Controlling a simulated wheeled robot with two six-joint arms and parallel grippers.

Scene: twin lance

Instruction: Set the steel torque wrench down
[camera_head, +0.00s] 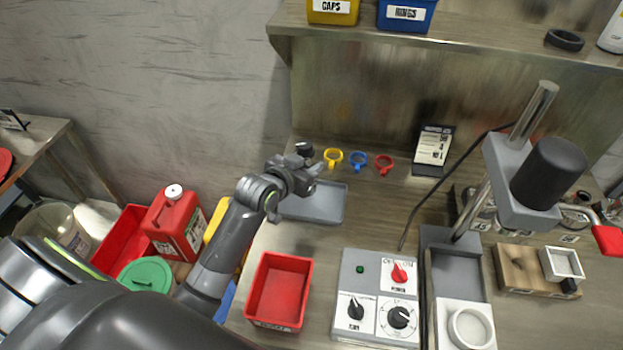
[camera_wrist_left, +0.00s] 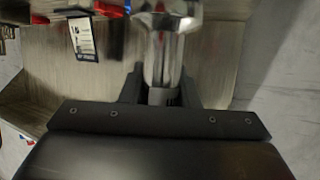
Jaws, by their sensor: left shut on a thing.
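My left gripper (camera_head: 312,170) is over the back left part of the bench, by the far edge of a grey tray (camera_head: 325,205). In the left wrist view it is shut on a shiny steel piece, the steel torque wrench (camera_wrist_left: 166,50), which stands out between the fingers and runs out of the top of the picture. In the head view the wrench is mostly hidden, and I cannot tell whether it touches anything. My right gripper is not in view.
Yellow (camera_head: 333,157), blue (camera_head: 358,160) and red (camera_head: 384,163) rings stand right of the gripper, near a sign card (camera_head: 432,150). A red bin (camera_head: 279,291) and control box (camera_head: 377,297) are in front. A press (camera_head: 520,180) stands at right.

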